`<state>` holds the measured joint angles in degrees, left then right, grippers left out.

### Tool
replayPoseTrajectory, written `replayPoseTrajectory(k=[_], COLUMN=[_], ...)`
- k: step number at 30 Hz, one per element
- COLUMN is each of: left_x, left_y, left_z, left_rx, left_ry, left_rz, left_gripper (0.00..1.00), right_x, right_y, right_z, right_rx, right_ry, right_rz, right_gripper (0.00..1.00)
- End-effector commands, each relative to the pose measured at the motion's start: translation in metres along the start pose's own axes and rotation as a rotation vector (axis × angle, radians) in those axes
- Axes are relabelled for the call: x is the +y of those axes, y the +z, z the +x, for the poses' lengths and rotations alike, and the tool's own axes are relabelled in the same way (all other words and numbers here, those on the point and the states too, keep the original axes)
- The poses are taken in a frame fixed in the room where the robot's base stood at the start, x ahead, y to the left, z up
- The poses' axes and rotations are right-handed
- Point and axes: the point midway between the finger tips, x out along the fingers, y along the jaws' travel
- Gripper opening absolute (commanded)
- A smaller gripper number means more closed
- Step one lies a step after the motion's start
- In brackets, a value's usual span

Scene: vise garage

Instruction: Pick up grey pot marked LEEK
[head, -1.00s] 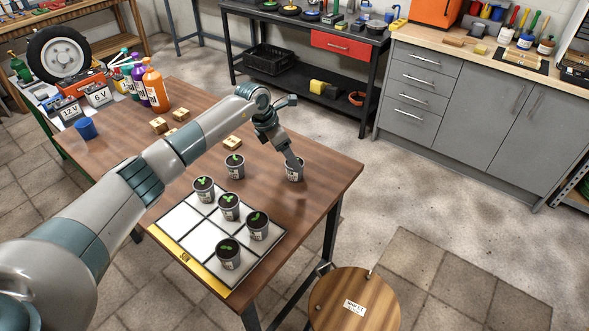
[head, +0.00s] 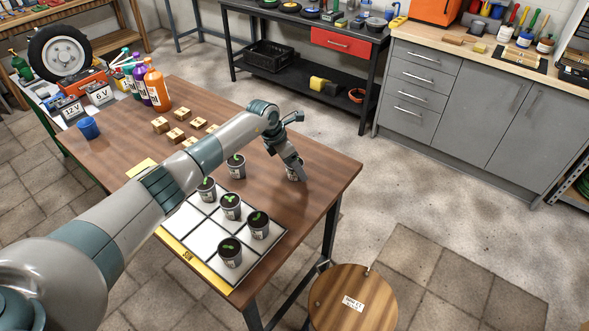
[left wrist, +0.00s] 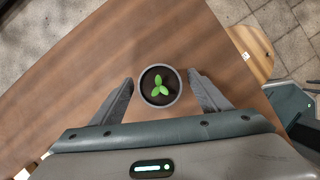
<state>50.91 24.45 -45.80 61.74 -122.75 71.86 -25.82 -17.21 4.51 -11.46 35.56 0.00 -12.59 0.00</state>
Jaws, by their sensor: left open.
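A grey pot (head: 291,173) with dark soil stands near the table's right edge in the head view, partly hidden by my left gripper (head: 299,175). Its label is not readable. In the left wrist view a grey pot (left wrist: 160,98) with a green seedling lies between the two fingers of my left gripper (left wrist: 160,78). The gripper is open, with a gap on each side of the pot. Other grey pots stand nearby: one (head: 236,167) on bare wood, and several on the white grid tray (head: 205,238).
Several small wooden blocks (head: 160,125), a blue cup (head: 88,128) and bottles (head: 156,88) are farther back on the table (head: 315,200). A round wooden stool (head: 340,305) stands by the front edge. Bare wood lies around the pot at the gripper.

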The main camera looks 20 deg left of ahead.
Motion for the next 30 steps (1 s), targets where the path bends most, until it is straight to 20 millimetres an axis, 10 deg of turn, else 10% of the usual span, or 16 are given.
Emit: replayPoseTrajectory(k=[7,30], left_x=[0.000,-0.010], left_y=[0.000,0.020], left_z=[0.000,-0.041], left_rx=[0.000,-0.002], left_ry=[0.000,0.001], left_rz=[0.000,0.005], left_gripper=[0.23,0.23], right_x=[0.001,0.002], right_y=[0.000,0.003], right_z=[0.000,0.024], right_rx=[0.000,-0.001], right_ry=[0.001,0.002], right_rz=[0.000,-0.001], right_gripper=[0.31,0.31])
